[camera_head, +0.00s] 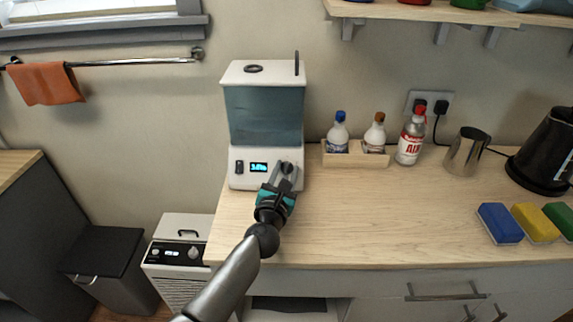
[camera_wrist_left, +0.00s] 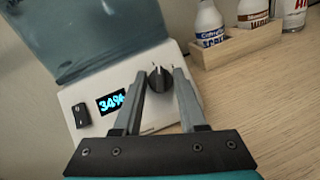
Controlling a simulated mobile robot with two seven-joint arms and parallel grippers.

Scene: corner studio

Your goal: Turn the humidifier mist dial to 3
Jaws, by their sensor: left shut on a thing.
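The humidifier (camera_head: 238,178) is a white unit with a blue-grey water tank (camera_head: 265,115), standing at the left end of the wooden counter. Its front has a small black switch (camera_wrist_left: 81,114), a lit display (camera_wrist_left: 111,102) reading about 34%, and a dark round mist dial (camera_wrist_left: 160,79). My left gripper (camera_head: 287,173) reaches the front panel from below, and its two fingers (camera_wrist_left: 158,80) are shut on the dial, one on each side. The dial's number marks are too small to read. My right gripper is not in view.
A wooden holder (camera_head: 355,158) with two bottles stands right of the humidifier, with a red-capped bottle (camera_head: 410,138), a metal cup (camera_head: 467,152), a black kettle (camera_head: 545,152) and sponges (camera_head: 500,223) further right. The counter (camera_head: 390,215) in front is clear. A shelf hangs above.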

